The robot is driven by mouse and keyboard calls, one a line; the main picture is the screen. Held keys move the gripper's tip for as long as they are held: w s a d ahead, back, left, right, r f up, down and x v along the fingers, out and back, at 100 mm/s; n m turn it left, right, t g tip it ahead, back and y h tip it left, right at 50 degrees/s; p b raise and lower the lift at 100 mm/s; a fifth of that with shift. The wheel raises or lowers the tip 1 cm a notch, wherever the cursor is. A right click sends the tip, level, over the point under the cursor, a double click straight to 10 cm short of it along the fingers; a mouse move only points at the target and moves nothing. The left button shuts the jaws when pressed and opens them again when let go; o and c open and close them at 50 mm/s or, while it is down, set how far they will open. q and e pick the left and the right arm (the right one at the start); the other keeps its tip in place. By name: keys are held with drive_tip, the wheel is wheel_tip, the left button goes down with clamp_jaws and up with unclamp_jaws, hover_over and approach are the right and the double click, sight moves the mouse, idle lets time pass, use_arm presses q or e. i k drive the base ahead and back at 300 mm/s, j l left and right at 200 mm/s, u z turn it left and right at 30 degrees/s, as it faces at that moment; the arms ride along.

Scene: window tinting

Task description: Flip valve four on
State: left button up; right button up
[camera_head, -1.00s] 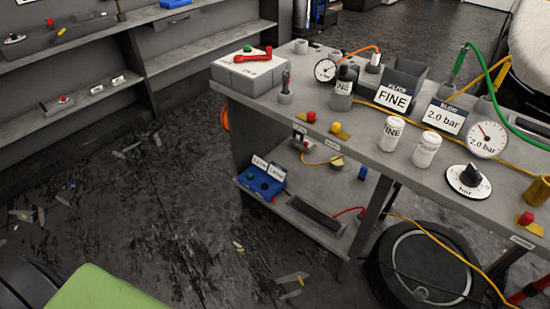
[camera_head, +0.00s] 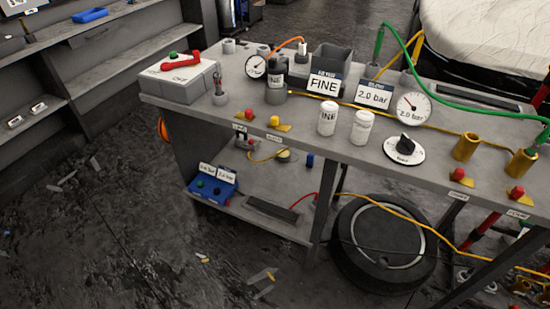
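Neither of my grippers is in view. Several small coloured knobs sit along the front edge of the grey workbench (camera_head: 305,136): a red knob (camera_head: 249,114) and a yellow knob (camera_head: 275,120) at the left, a second red knob (camera_head: 457,174) and a third red knob (camera_head: 517,193) at the right. A red lever (camera_head: 182,62) lies across the top of a pale grey box (camera_head: 190,88) at the bench's left end. The small edge labels are too small to read, so I cannot tell which control is valve four.
The bench top also holds a FINE sign (camera_head: 323,84), a 2.0 bar sign (camera_head: 373,95), gauges, white cans and a black dial (camera_head: 404,148). A tire (camera_head: 385,245) stands beneath. A green hose (camera_head: 465,106) runs at the right. Floor at front left is mostly clear, with scraps.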

sight(518, 191)
drive_tip(key=z, duration=1.7)
